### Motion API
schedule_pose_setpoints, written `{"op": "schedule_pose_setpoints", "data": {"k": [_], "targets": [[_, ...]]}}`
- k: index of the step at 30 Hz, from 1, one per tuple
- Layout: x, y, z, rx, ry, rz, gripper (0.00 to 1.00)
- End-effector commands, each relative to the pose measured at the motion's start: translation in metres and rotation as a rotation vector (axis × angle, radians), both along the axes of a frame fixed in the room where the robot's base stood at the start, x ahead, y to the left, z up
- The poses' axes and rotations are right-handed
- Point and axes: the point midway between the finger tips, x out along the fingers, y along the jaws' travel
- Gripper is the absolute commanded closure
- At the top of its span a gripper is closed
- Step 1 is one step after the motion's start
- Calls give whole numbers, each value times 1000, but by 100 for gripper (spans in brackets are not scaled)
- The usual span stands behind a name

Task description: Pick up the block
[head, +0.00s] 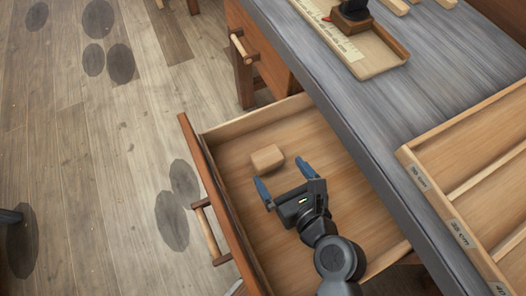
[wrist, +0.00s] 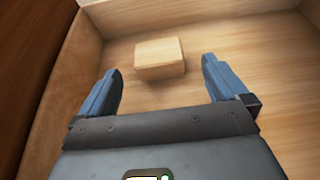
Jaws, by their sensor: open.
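The block (head: 267,159) is a small light wooden piece lying on the floor of an open drawer (head: 222,134). My gripper (head: 281,175) is open and empty inside the drawer area, with its blue fingers pointing toward the block. In the head view the block is just beyond the fingertips. In the wrist view the block (wrist: 160,58) lies ahead of and between the two fingers (wrist: 162,72), apart from both. How high the fingers are above the drawer floor is hard to tell.
The drawer's front panel (head: 217,196) stands to the left of my gripper. A grey worktop (head: 345,100) overhangs the drawer on the right. It bears a small wooden tray (head: 382,66) and a compartmented tray (head: 413,160). The wooden floor (head: 110,150) at left is open.

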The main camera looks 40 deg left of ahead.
Motion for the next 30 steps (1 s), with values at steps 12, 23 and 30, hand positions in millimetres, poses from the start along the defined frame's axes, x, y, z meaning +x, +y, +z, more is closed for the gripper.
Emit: {"op": "schedule_pose_setpoints", "data": {"k": [12,23,30], "targets": [[15,45,-15,0,-1,4,0],[23,64,-24,-1,-1,-1,0],[23,64,-24,-1,-1,-1,12]]}}
